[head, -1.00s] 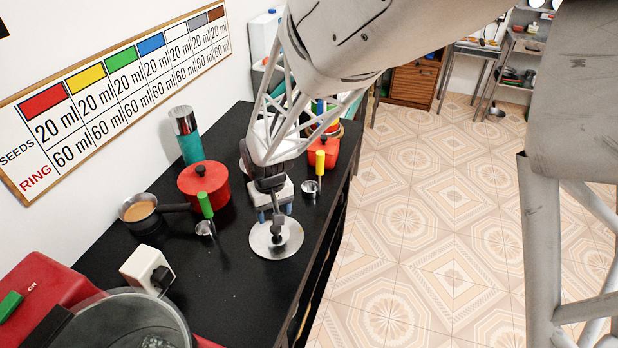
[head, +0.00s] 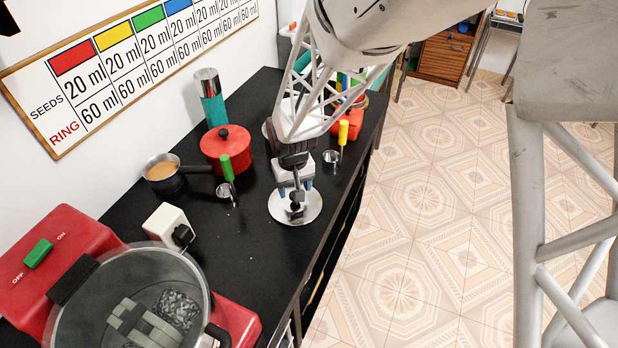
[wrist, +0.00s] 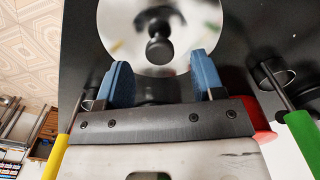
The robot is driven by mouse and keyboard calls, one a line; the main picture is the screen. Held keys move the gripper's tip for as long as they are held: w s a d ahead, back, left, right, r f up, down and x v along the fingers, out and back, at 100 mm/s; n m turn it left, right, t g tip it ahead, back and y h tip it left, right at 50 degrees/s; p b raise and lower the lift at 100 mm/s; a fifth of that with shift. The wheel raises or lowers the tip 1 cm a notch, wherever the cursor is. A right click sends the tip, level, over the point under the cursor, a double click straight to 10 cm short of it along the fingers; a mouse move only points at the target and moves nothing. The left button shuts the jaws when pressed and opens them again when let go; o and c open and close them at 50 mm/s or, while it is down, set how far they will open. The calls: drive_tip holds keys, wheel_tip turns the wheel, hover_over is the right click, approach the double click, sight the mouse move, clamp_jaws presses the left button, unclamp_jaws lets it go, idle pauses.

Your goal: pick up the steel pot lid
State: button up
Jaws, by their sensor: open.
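The steel pot lid (head: 284,210) is a shiny round disc with a dark knob, lying flat on the black counter near its front edge. It also shows in the wrist view (wrist: 203,28), with its dark knob (wrist: 160,48) near the top middle. My gripper (head: 297,196) is above the lid in the head view and hides part of it. In the wrist view my gripper (wrist: 161,85) has its two blue fingers apart, with nothing between them. The knob lies just beyond the fingertips, roughly centred between them.
A green-handled measuring cup (head: 228,178) and a yellow-handled one (head: 340,145) stand either side of my gripper. A red pot (head: 228,150), a saucepan (head: 160,170) and a white socket box (head: 166,222) are left. A red cooker with a glass-lidded pot (head: 195,330) is at front left.

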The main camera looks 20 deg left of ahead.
drive_tip(key=shift+w+f, duration=0.1)
drive_tip(key=shift+f, duration=2)
drive_tip(key=c, duration=1)
drive_tip(key=shift+c, duration=0.2)
drive_tip(key=shift+r, duration=0.15)
drive_tip(key=shift+r, duration=1.7)
drive_tip(key=s+d+r, duration=0.1)
drive_tip(key=s+d, duration=1)
drive_tip(key=shift+s+r, duration=0.2)
drive_tip(key=shift+d, duration=0.1)
